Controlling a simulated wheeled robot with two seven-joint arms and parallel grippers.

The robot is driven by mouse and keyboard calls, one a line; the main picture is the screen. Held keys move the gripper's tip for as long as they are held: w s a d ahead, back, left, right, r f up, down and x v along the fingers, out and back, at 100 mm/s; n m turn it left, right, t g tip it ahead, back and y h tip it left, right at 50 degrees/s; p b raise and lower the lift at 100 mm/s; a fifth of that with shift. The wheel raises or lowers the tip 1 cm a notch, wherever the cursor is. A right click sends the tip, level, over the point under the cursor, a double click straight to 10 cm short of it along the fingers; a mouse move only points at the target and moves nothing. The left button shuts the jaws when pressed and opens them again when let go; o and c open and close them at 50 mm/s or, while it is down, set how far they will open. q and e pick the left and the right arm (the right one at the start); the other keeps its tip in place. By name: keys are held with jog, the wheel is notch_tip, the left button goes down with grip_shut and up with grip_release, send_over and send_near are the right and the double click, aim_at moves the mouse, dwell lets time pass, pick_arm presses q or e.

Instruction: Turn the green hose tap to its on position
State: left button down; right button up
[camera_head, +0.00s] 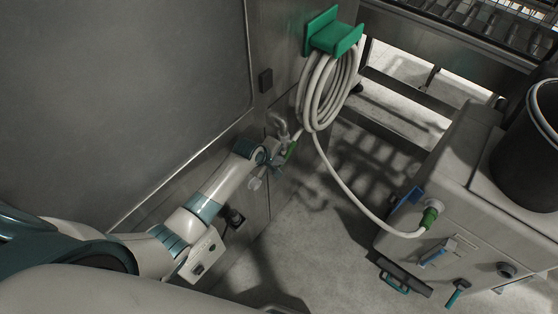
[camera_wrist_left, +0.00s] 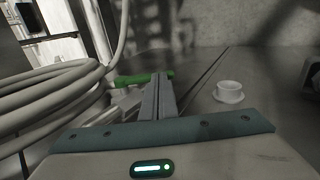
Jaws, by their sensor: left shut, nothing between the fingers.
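The green tap handle (camera_head: 291,150) is on the metal wall below the coiled hose, beside a grey pipe fitting. In the left wrist view the handle (camera_wrist_left: 143,78) shows as a green bar just beyond the fingers. My left gripper (camera_head: 277,160) is at the tap, with its fingers closed together and nothing between them. Its fingers (camera_wrist_left: 157,98) appear close to the handle; whether they touch it I cannot tell. The gripper hides part of the tap body. My right gripper is not in view.
A pale hose (camera_head: 327,90) hangs coiled on a green holder (camera_head: 334,33) and runs to a green connector (camera_head: 430,216) on a grey machine (camera_head: 465,190). A white round fitting (camera_wrist_left: 229,92) stands right of the fingers. Open floor (camera_head: 320,230) lies between wall and machine.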

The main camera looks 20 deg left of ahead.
aim_at(281, 166)
pick_arm(q)
jog(key=shift+f, duration=0.15)
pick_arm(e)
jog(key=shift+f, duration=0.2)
pick_arm(q)
jog(key=f+t+b, duration=0.1)
jog(key=t+b, duration=0.1)
jog(key=b, duration=0.1)
jog(key=f+t+h+b, duration=0.1)
jog(key=f+b, duration=0.1)
jog(key=b, duration=0.2)
jog(key=w+f+t+h+b, duration=0.1)
jog(key=t+b, duration=0.1)
jog(key=b, duration=0.2)
jog(key=shift+w+d+f+t, duration=0.1)
jog(key=shift+d+f+t, duration=0.1)
jog(key=shift+f+t, duration=0.1)
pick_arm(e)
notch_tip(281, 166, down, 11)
pick_arm(q)
jog(key=shift+f+b+x, duration=0.25)
jog(key=shift+b+x, duration=1.25)
jog(key=shift+x, duration=0.05)
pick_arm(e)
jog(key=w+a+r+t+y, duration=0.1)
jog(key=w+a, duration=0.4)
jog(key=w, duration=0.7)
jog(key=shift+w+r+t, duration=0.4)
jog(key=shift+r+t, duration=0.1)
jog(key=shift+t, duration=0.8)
